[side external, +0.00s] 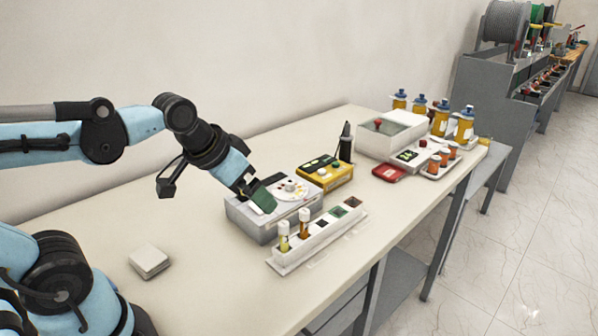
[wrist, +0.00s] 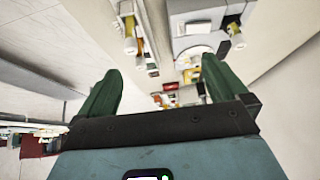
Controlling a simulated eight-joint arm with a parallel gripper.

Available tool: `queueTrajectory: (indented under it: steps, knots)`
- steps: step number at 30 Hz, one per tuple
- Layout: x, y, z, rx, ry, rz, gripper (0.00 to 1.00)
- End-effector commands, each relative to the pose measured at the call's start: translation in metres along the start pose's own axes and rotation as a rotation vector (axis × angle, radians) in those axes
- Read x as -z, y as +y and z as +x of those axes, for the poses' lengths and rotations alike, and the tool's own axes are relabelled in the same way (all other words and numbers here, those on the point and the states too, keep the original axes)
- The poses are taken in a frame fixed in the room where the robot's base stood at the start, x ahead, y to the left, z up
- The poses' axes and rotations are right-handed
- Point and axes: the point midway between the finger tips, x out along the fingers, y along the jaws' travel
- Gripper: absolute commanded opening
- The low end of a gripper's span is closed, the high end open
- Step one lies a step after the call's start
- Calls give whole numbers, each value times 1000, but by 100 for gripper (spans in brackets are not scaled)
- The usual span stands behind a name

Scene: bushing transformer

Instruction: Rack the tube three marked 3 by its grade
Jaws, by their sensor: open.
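My gripper (side external: 262,196) is over the grey-white tester (side external: 255,226) with the coloured dial. In the wrist view its green fingers (wrist: 162,67) are wide apart with nothing gripped between them. A white-capped tube (wrist: 237,38) shows at the tester's dark opening, beyond the right finger; in the side view I cannot make it out behind my gripper. The white rack (side external: 282,266) holds two upright capped tubes at its near end, one yellow (side external: 284,238) and one orange-brown (side external: 305,224). Dark, green and brown squares mark the rack's other places. No number on any tube is readable.
A yellow meter (side external: 326,172) and a black upright tool (side external: 346,143) stand behind the tester. A small white block (side external: 150,261) lies on the clear near table.

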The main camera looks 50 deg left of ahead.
Motion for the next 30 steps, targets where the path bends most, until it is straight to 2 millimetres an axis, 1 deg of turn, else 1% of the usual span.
queueTrajectory:
  steps: [1, 4, 7, 12, 13, 14, 23, 26, 30]
  knots:
    - [-8, 6, 3, -8, 23, 1, 100]
    - [-17, 12, 8, -18, 59, -4, 100]
    - [-21, 14, 10, -24, 74, -7, 85]
    - [-21, 14, 10, -24, 78, -8, 59]
    - [-21, 14, 10, -24, 77, -8, 54]
    - [-21, 14, 10, -24, 77, -8, 52]
    - [-19, 13, 9, -21, 70, -8, 52]
    - [-11, 7, 6, -10, 40, -7, 52]
    - [11, -12, 1, 15, -52, -1, 52]
